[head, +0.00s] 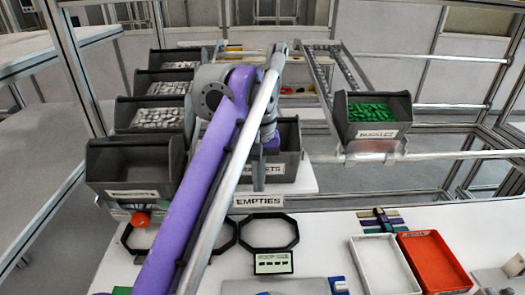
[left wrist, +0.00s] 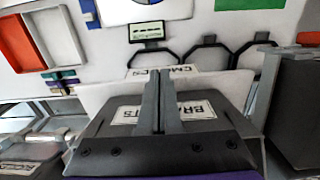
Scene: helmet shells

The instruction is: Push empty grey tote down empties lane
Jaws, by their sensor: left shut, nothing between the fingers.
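A dark grey tote (head: 289,148) with a label ending in "KETS" stands behind the EMPTIES sign (head: 258,201) in the head view. My purple left arm hides its left part, and no contents show in the visible part. My left gripper (head: 259,182) is shut and empty, with its fingers pointing down over the tote's front. In the left wrist view the shut fingers (left wrist: 158,75) cross in front of the tote's label (left wrist: 190,110). I cannot tell whether they touch the tote. My right gripper is not in view.
Another grey tote (head: 133,169) stands at the left, before several bins of white parts. A BUCKLES tote (head: 375,132) with green parts sits on a lane at the right. A red tray (head: 436,264), a white tray (head: 385,265) and black octagonal frames (head: 268,232) lie on the front table.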

